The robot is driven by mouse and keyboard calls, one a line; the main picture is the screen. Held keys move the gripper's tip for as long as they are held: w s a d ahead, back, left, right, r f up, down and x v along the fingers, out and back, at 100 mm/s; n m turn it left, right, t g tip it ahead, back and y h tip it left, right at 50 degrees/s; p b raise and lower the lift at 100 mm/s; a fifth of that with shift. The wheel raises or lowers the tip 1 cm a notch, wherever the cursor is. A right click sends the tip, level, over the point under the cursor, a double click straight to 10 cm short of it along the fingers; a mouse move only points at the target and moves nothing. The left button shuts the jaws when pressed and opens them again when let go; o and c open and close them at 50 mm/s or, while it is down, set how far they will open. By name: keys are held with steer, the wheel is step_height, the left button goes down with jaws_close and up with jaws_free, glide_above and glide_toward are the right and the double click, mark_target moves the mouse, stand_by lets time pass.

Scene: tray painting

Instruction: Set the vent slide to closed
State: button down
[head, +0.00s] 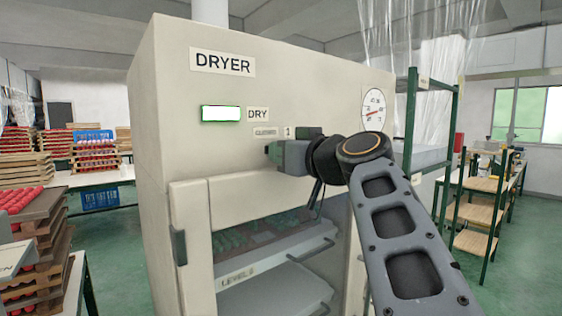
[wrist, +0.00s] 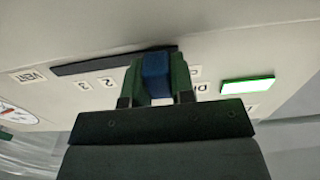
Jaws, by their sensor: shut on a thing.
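The vent slide is a blue knob (wrist: 157,75) on a dark slot (wrist: 100,62) in the dryer's front panel. My gripper (wrist: 157,88) is shut on the knob, with a green finger on each side of it. The knob is near the slot's right end in the wrist view. In the head view my gripper (head: 273,153) is at the panel just below the CLOSED label (head: 265,132) and hides the knob. The "1" label (head: 289,132) is to the right. Whether the knob touches the slot's end cannot be told.
The dryer (head: 170,120) has a lit display (head: 221,114), a round dial (head: 374,110) and an open front with shelves below my gripper. Stacked trays (head: 35,235) stand at the left. A green rack (head: 410,120) stands at the right.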

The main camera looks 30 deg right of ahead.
steer(key=shift+a, duration=0.1)
steer(key=c, duration=1.2)
jaws_free()
steer(key=shift+a, duration=0.15)
steer(key=shift+o, duration=1.2)
steer(key=shift+s, duration=0.15)
steer(key=shift+s+d+f+b, duration=0.1)
steer(key=shift+s+d+b, duration=0.1)
steer(key=shift+s+b, duration=0.1)
steer(key=s+d+b, duration=0.2)
steer(key=s+b, duration=0.3)
steer(key=s, duration=0.7)
steer(key=shift+s, duration=0.35)
steer(key=shift+d, duration=0.1)
